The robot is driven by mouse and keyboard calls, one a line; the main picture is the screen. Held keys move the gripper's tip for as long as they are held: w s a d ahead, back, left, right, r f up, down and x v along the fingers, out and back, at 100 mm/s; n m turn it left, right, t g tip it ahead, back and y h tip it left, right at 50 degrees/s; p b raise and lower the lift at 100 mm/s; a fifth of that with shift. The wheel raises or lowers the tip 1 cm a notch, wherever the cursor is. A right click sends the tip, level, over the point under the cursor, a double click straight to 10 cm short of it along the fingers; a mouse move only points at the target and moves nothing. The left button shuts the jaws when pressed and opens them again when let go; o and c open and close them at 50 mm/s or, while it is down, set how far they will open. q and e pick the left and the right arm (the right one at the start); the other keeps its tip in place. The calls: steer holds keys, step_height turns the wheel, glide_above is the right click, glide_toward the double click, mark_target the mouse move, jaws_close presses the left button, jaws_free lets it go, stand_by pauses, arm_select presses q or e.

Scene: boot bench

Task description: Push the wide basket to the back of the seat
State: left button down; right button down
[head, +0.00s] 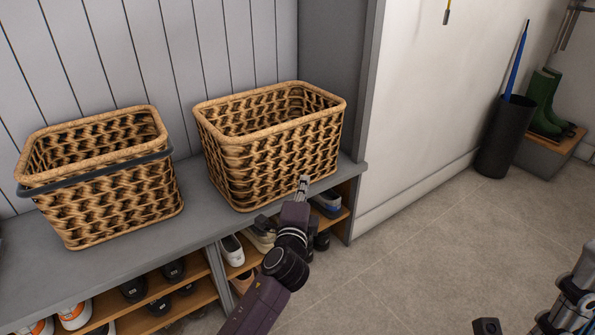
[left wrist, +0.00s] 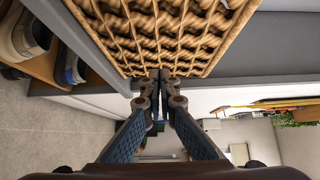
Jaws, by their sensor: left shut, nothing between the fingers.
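The wide wicker basket (head: 265,160) stands upright on the grey bench seat (head: 205,228), at the right end beside the side panel. My left gripper (head: 304,180) is shut and empty, with its fingertips at the basket's lower front, near the right corner. In the left wrist view the basket's weave (left wrist: 165,35) fills the top, and the closed fingertips (left wrist: 160,75) meet its edge in the picture. I cannot tell for sure whether they touch it.
Another wicker basket (head: 105,195) with a dark handle stands on the seat to the left. Shoes (head: 232,249) fill the shelves below. A grey panel wall (head: 200,50) is behind. A black umbrella stand (head: 503,140) and green boots (head: 541,98) stand far right; the floor between is clear.

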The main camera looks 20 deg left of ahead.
mark_target(298, 160)
arm_select(q)
steer(key=w+a, duration=0.1)
steer(key=w, duration=0.1)
steer(key=w+a+b, duration=0.1)
steer(key=w, duration=0.1)
steer(key=w+a+b, duration=0.1)
steer(key=w, duration=0.1)
steer(key=shift+w+a, duration=0.2)
steer(key=shift+a, duration=0.15)
steer(key=shift+w+a, duration=0.2)
steer(key=shift+a, duration=0.05)
steer(key=w+a, duration=0.4)
steer(key=a, duration=0.1)
steer(key=w+a, duration=0.2)
steer(key=a, duration=0.1)
steer(key=shift+a, duration=0.1)
steer(key=shift+w+a, duration=0.2)
steer(key=shift+a, duration=0.1)
